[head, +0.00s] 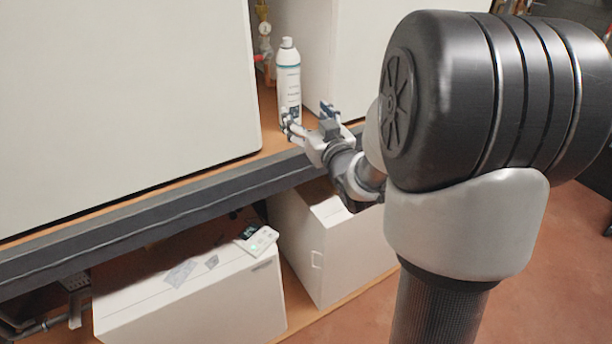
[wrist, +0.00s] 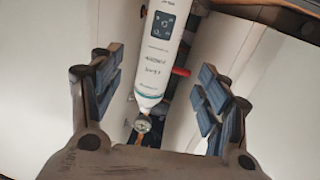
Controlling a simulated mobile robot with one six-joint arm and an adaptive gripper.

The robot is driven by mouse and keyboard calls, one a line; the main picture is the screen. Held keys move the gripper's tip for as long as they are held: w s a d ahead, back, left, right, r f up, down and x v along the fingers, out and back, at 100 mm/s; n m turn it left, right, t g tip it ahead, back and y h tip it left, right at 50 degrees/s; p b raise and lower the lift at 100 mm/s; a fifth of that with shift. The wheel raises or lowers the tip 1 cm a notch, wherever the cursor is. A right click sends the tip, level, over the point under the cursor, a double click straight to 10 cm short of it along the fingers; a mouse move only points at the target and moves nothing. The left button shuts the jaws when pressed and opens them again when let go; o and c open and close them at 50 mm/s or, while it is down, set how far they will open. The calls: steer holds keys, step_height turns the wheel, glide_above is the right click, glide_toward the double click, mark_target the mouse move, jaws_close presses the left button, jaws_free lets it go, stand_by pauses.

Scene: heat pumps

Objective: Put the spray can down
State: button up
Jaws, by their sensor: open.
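The spray can (head: 288,80), white with a teal band and a dark label patch near its base, stands upright on the wooden shelf (head: 272,148) between the white cabinets. My gripper (head: 308,117) is low at the can's front right in the head view, with its fingers spread. In the wrist view the spray can (wrist: 157,60) appears upside down, between and beyond the open blue-padded fingers of my gripper (wrist: 157,88). Gaps show on both sides of it. The can's foot is partly hidden by a finger in the head view.
A large white cabinet (head: 120,90) stands close left of the can, another white cabinet (head: 330,50) to the right. A pressure gauge (head: 265,28) on pipework is behind. The dark shelf edge (head: 160,200) runs in front; white boxes (head: 200,295) sit below.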

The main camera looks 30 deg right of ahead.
steer(key=s+a+f+g, duration=0.2)
steer(key=s+a+g, duration=0.2)
steer(key=s, duration=0.6)
steer(key=s+a+f+n+g+y, duration=0.1)
steer(key=s+a+g, duration=0.3)
steer(key=s+a, duration=0.4)
steer(key=s+a+f+g+y, duration=0.1)
steer(key=s+a+g, duration=0.4)
steer(key=s, duration=0.9)
steer(key=shift+a+f, duration=0.5)
steer(key=shift+f, duration=0.35)
steer(key=shift+s, duration=0.1)
step_height(320, 180, down, 2)
steer(key=shift+b, duration=1.05)
steer(key=shift+c, duration=0.6)
jaws_close()
